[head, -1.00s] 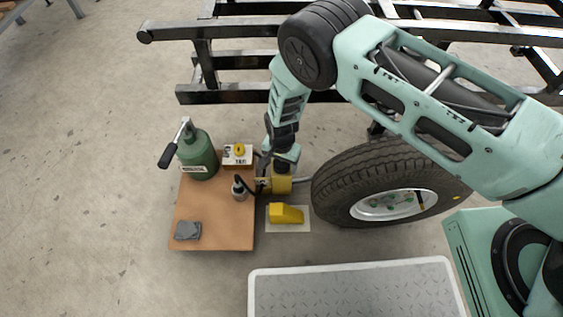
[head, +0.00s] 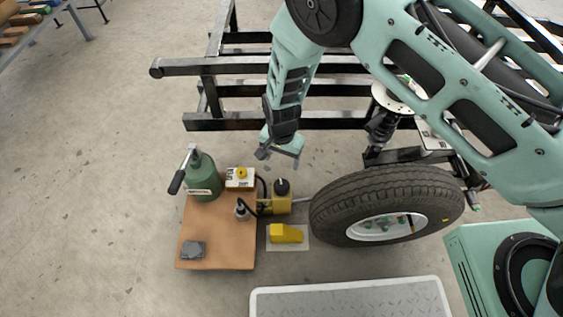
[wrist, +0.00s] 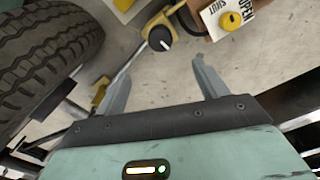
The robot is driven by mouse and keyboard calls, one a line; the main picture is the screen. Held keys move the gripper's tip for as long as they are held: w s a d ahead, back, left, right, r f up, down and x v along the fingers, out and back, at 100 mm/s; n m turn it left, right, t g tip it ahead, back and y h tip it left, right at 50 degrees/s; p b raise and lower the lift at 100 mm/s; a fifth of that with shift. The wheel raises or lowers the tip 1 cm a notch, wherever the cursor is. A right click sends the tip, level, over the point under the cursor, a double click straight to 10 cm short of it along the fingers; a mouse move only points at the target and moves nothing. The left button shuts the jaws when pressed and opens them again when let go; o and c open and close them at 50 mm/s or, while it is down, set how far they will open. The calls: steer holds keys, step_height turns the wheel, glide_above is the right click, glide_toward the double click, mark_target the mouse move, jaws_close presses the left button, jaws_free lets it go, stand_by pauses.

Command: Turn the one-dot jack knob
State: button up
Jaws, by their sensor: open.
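A black knob (head: 282,187) stands on top of a yellow jack body (head: 282,204) beside the tyre. In the wrist view the black knob (wrist: 160,38) shows a white pointer line, angled toward the lower right. A yellow knob (head: 241,173) sits on a white box at the board's back edge; in the wrist view this yellow knob (wrist: 230,20) is on a plate lettered OPEN and SHUT. I cannot make out dots on either knob. My gripper (head: 280,157) is open and empty, above and behind the black knob, apart from it. The black knob lies beyond the fingertips (wrist: 163,68).
A green bottle jack (head: 202,178) with a lever stands on the brown board (head: 220,232). A small bottle (head: 241,211) and a grey block (head: 193,249) are on it too. A yellow wedge (head: 286,233) lies in front. The tyre (head: 335,212) is close on the right; black frame rails (head: 240,123) run behind.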

mark_target(282, 185)
steer(key=shift+r, duration=0.2)
step_height(282, 185, down, 18)
steer(key=n+b, duration=0.7)
steer(key=n, duration=0.3)
steer(key=n+b, duration=0.8)
steer(key=n, duration=0.3)
steer(key=n+b, duration=0.7)
steer(key=n, duration=0.3)
steer(key=shift+r+n, duration=0.25)
steer(key=shift+n, duration=0.05)
